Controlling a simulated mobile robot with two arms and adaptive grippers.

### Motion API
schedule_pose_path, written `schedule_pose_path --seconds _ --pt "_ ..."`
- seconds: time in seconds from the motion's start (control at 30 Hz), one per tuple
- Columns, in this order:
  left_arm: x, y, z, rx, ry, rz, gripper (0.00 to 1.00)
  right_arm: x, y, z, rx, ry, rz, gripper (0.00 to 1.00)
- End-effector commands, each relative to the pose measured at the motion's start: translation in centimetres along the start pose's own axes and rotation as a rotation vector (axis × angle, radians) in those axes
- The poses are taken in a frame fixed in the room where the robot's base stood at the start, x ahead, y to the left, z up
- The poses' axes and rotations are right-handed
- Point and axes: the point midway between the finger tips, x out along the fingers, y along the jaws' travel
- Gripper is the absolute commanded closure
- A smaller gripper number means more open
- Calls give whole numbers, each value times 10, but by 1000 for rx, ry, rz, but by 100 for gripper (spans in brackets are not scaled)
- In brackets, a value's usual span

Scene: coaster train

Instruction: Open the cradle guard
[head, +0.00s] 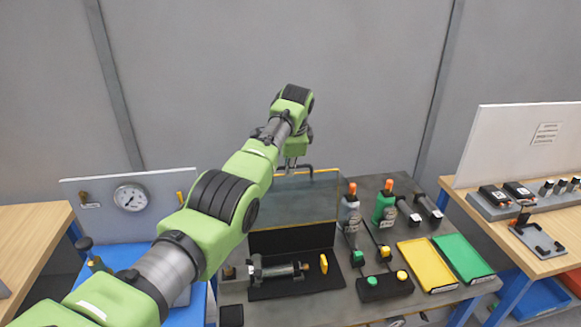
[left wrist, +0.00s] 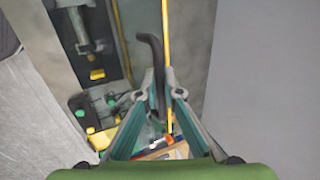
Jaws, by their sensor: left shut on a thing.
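The cradle guard (head: 292,208) is a clear pane with yellow edges, standing raised at the back of the black cradle (head: 290,286) in the head view. A dark bent handle (head: 318,169) is at its top edge. My left gripper (head: 290,167) is at this handle. In the left wrist view my left gripper (left wrist: 168,82) is shut on the dark handle (left wrist: 150,45), beside the guard's yellow edge (left wrist: 165,40). A metal cylinder part (head: 277,270) lies in the cradle, with a yellow piece (head: 324,264) at its right. My right gripper is not in view.
Grey and green bottles (head: 384,205) stand right of the guard. A button box (head: 384,286), a yellow tray (head: 427,264) and a green tray (head: 463,257) lie on the bench. A gauge panel (head: 130,198) stands at left. A grey wall is behind.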

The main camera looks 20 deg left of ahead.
Motion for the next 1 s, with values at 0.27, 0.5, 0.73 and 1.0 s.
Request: schedule_pose_path --seconds 0.27,0.5,0.73,1.0 --pt "5 5 1 2 -4 12 85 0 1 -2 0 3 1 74" --pt "2 3 1 1 -4 8 85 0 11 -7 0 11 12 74" --pt "-21 2 0 1 -1 3 85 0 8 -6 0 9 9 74" --pt "-79 2 -1 2 1 2 85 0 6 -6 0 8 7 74"
